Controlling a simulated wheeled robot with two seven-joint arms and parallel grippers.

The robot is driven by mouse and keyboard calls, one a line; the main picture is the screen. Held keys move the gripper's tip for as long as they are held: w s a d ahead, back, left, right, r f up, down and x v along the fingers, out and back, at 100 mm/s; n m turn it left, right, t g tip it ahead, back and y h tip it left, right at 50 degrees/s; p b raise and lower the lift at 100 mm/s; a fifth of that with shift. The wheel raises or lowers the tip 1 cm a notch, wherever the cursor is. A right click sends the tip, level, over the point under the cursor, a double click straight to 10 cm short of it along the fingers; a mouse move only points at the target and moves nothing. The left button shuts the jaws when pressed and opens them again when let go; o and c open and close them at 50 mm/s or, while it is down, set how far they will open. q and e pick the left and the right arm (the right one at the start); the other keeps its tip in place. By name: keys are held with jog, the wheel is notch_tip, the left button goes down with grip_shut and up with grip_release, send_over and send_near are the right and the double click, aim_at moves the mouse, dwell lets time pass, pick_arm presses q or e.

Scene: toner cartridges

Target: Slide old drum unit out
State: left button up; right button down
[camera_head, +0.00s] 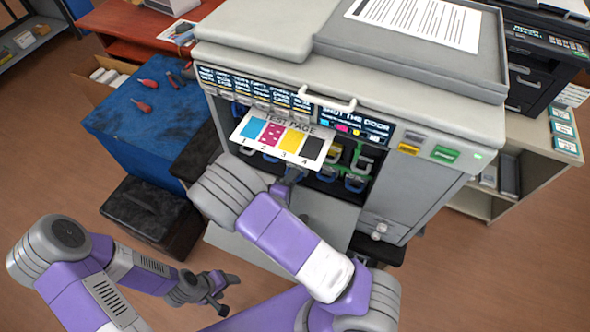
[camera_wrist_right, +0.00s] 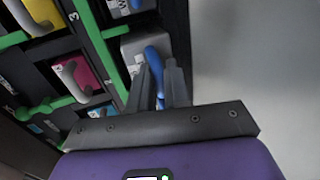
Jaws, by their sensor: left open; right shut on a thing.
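The printer (camera_head: 415,165) stands with its front open, showing rows of coloured cartridges and blue-handled drum units. My right gripper (camera_head: 292,176) reaches into the lower part of this opening. In the right wrist view my right gripper (camera_wrist_right: 164,78) is shut on the blue handle (camera_wrist_right: 156,64) of a grey drum unit (camera_wrist_right: 140,42). The fingers hide part of the handle, and I cannot tell how far the unit is out. My left gripper (camera_head: 216,292) is open and empty, low over the floor and away from the printer.
The test page (camera_head: 284,138) lies across the opening. A magenta cartridge (camera_wrist_right: 82,72) and a yellow one (camera_wrist_right: 62,14) sit beside green bars (camera_wrist_right: 98,45). A blue-topped table (camera_head: 145,115) stands left of the printer, with a dark box (camera_head: 152,212) before it.

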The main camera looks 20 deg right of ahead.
jog(key=s+a+p, duration=0.3)
jog(key=s+a, duration=0.8)
jog(key=a, duration=0.1)
jog(key=shift+a+p, duration=0.15)
jog(key=shift+p, duration=0.15)
jog(key=c, duration=0.7)
grip_release()
dwell(0.6)
